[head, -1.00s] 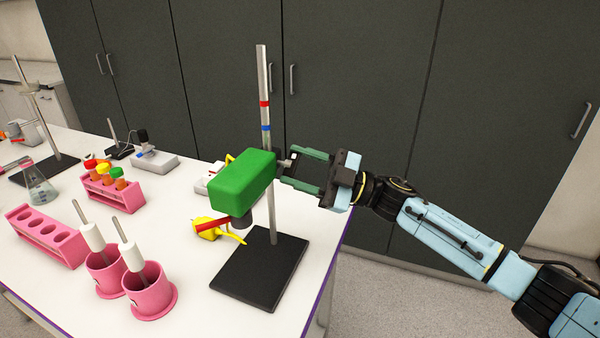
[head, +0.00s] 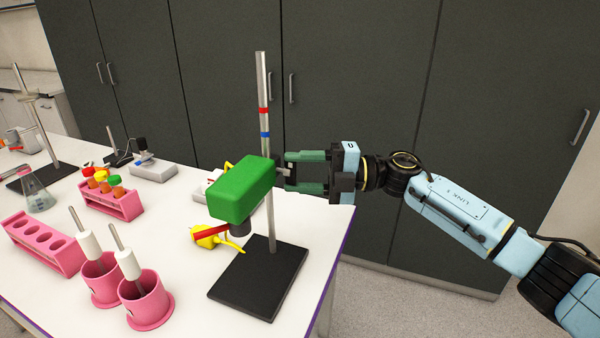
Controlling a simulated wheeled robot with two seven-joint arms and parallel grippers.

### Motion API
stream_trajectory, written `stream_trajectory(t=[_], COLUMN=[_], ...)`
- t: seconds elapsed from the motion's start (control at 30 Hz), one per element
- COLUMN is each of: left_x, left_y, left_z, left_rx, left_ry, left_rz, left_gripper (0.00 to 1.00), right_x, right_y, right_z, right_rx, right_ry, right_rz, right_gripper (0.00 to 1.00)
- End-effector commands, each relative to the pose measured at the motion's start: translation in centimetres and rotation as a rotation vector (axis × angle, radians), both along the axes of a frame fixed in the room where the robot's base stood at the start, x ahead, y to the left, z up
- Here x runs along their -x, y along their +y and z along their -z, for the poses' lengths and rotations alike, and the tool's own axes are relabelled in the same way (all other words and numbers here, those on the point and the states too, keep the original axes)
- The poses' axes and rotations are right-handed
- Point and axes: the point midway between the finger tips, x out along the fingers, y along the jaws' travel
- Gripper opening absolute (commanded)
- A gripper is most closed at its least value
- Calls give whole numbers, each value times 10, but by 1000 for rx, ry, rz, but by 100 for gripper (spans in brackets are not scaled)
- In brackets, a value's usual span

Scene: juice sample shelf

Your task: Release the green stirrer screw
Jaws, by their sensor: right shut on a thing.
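The green stirrer (head: 240,190) is a green block on the metal rod (head: 264,90) of a stand with a black base (head: 258,278). Its screw (head: 284,173) is a small grey piece on the block's right side, by the rod, partly covered by the fingers. My right gripper (head: 289,172) reaches in from the right, level with the screw. It is shut on the screw, with one green finger above and one below. My left gripper is out of view.
Two pink cups (head: 149,303) holding white-handled tools stand at the front. Pink racks (head: 45,245) and a flask (head: 37,195) are on the left. A yellow item (head: 208,237) lies behind the base. Room right of the table edge is free.

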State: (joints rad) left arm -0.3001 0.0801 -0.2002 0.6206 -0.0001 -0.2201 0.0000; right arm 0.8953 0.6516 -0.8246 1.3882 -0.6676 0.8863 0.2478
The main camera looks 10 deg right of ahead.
Motion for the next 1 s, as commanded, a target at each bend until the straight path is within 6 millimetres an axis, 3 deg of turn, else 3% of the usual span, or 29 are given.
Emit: stream_trajectory(t=[0.73,0.77,0.9,1.0], left_x=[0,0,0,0], left_y=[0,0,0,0], left_z=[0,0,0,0], left_rx=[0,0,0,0], left_ry=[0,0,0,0], left_rz=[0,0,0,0], left_gripper=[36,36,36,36], right_x=[0,0,0,0], right_y=[0,0,0,0], right_z=[-4,-4,-3,-2], right_rx=[46,45,46,47], right_ry=[-77,-78,-75,-74], right_rz=[1,1,1,1], right_gripper=[24,50,68,69])
